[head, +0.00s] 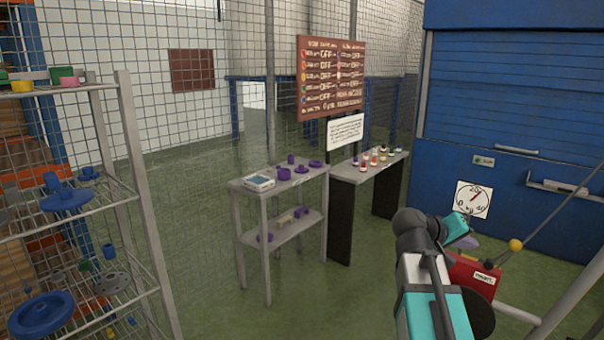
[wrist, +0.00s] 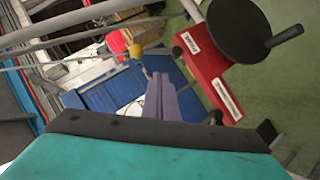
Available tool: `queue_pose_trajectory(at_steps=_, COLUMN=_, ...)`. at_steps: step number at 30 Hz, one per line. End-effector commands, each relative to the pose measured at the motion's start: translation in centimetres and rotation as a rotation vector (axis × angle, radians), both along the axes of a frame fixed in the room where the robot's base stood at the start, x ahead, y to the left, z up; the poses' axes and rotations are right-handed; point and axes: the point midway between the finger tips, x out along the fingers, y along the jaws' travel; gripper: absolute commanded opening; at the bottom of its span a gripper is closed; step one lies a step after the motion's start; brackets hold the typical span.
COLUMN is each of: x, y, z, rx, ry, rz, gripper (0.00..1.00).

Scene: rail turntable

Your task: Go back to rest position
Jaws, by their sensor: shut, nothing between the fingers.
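My gripper (wrist: 161,98) shows in the wrist view as two mauve fingers pressed together, with nothing between them. In the head view my arm reaches in from the bottom right, and a bit of the mauve gripper (head: 467,243) shows behind it, above the red box. The red box (head: 468,280) carries a dark round disc (head: 485,283) and a white label. It also shows in the wrist view (wrist: 205,70), to the right of the fingers and apart from them in the picture. My arm hides part of the box in the head view.
A lever with a yellow ball (head: 515,245) rises beside the red box, near a grey rail (head: 572,300). A dial (head: 473,199) hangs on the blue shutter wall. A grey table (head: 282,178) with purple parts stands mid-view. Left is a wire shelf (head: 70,222). Green floor between is clear.

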Motion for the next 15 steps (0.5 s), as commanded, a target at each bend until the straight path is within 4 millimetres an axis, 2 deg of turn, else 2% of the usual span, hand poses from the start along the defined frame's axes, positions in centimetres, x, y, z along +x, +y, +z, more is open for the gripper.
queue_pose_trajectory(at_steps=1, x=0.2, y=0.2, z=-1.6, rx=0.003, ry=0.024, rz=0.004, gripper=0.00)
queue_pose_trajectory(at_steps=15, x=0.1, y=2.7, z=-15.6, rx=0.079, ry=0.217, rz=0.040, gripper=0.00)
